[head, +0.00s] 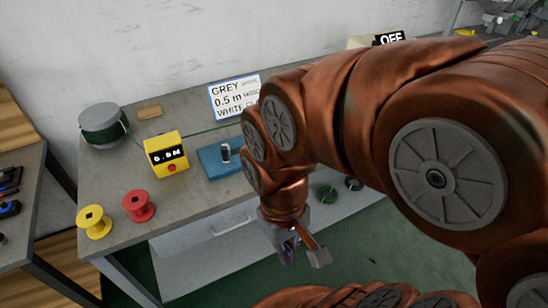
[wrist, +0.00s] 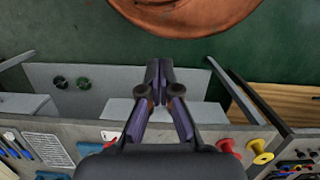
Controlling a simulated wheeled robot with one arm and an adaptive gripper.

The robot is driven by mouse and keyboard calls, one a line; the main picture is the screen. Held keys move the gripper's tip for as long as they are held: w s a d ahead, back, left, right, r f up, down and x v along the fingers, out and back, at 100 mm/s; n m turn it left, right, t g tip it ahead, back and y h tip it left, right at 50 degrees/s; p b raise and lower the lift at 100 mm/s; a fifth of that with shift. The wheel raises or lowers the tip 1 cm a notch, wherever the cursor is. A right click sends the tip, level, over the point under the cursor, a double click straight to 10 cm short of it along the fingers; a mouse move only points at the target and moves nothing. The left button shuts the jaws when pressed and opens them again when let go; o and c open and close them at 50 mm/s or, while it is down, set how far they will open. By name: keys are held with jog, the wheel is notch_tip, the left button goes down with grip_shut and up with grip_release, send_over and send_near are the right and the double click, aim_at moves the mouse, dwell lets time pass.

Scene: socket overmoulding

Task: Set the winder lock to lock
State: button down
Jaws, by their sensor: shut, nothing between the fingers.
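I cannot pick out the winder or its lock for certain; my arm covers the right part of the workbench in the head view. A blue plate (head: 213,168) on the bench carries a small upright grey and black piece (head: 225,152), whose setting is too small to read. My gripper (head: 290,250) hangs in front of the bench's front edge, apart from everything on it. In the wrist view my gripper (wrist: 160,68) has its purple-padded fingers together at the tips, with nothing held.
On the workbench (head: 125,178) stand a yellow meter box (head: 167,155) reading "0.0M", a green wire reel (head: 103,126), a yellow spool (head: 93,222), a red spool (head: 138,206) and a sign (head: 235,97). An "OFF" display (head: 389,38) shows behind my arm. Green floor lies in front.

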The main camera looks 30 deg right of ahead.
jog(key=w+a+m+y+b, duration=0.2)
jog(key=w+m+y+b, duration=0.2)
jog(key=w+m+b, duration=0.55)
jog(key=w+d+f+m+t+y+b, duration=0.1)
jog(key=w+d+m+y, duration=0.15)
jog(key=w, duration=0.35)
jog(key=w+d+m+t+y+b, duration=0.1)
jog(key=w+d+b, duration=0.1)
jog(key=w+d, duration=0.3)
jog(key=w+d+f+m+t+b, duration=0.1)
jog(key=d+f+m+t+b, duration=0.1)
jog(key=d, duration=0.7)
jog(key=w+d+f+m+t+y+b, duration=0.1)
jog(key=d+f+m+t+b, duration=0.1)
jog(key=d+m, duration=0.5)
jog(key=d+f+m+t+y+b, duration=0.1)
jog(key=d+f+m+b, duration=0.3)
jog(key=d, duration=0.7)
jog(key=shift+w+f+t, duration=0.4)
jog(key=shift+t, duration=0.1)
jog(key=shift+f, duration=0.1)
